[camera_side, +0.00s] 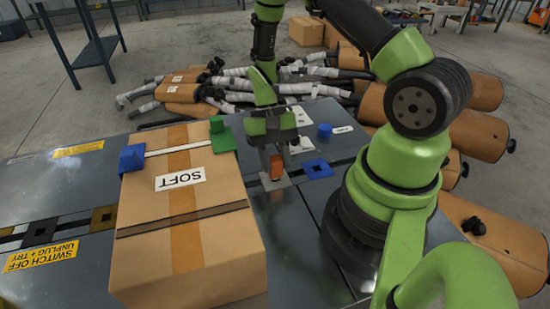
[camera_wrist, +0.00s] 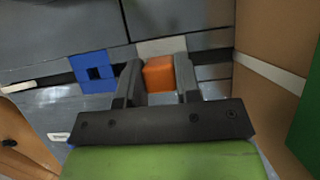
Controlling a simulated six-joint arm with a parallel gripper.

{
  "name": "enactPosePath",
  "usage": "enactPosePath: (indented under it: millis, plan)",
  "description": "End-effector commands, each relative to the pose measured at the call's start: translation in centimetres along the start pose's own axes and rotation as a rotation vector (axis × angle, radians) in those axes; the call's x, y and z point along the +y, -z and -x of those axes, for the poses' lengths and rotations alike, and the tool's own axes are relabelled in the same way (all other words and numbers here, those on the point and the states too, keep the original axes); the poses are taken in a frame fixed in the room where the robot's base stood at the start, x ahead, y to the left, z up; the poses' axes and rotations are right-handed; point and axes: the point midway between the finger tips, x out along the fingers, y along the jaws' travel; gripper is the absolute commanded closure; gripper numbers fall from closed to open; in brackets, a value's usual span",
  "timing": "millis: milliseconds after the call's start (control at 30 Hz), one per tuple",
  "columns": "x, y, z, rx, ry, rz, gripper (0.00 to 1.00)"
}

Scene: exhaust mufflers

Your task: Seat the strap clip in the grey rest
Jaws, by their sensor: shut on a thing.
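The orange strap clip (camera_side: 276,167) is between the fingers of my gripper (camera_side: 271,163), which is shut on it. In the wrist view the clip (camera_wrist: 158,74) shows as an orange block between the two dark fingers (camera_wrist: 158,82). The grey rest (camera_side: 274,182) is a pale plate on the table beneath the clip. In the wrist view a pale grey part of the rest (camera_wrist: 162,46) shows just beyond the clip. The fingers and clip hide the rest's middle, so I cannot tell whether the clip touches it.
A blue square rest (camera_side: 317,168) with a dark opening lies right of the clip. Wrapped mufflers (camera_side: 225,88) lie behind.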

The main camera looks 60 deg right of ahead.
Motion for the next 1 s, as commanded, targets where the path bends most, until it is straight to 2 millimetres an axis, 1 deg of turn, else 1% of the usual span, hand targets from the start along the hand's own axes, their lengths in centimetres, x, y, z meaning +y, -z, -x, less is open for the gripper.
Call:
enactPosePath:
  millis: [533, 567, 600, 667, 700, 1000]
  plan:
    - [-0.01, 0.42, -0.79, 0.000, 0.000, 0.000, 1.00]
    - [-0.01, 0.44, -0.81, 0.000, 0.000, 0.000, 0.67]
    - [-0.01, 0.43, -0.79, 0.000, 0.000, 0.000, 0.58]
    - [-0.01, 0.43, -0.78, 0.000, 0.000, 0.000, 0.44]
    - [-0.01, 0.43, -0.77, 0.000, 0.000, 0.000, 0.39]
    - [-0.03, 0.45, -0.50, 0.001, 0.001, 0.001, 0.39]
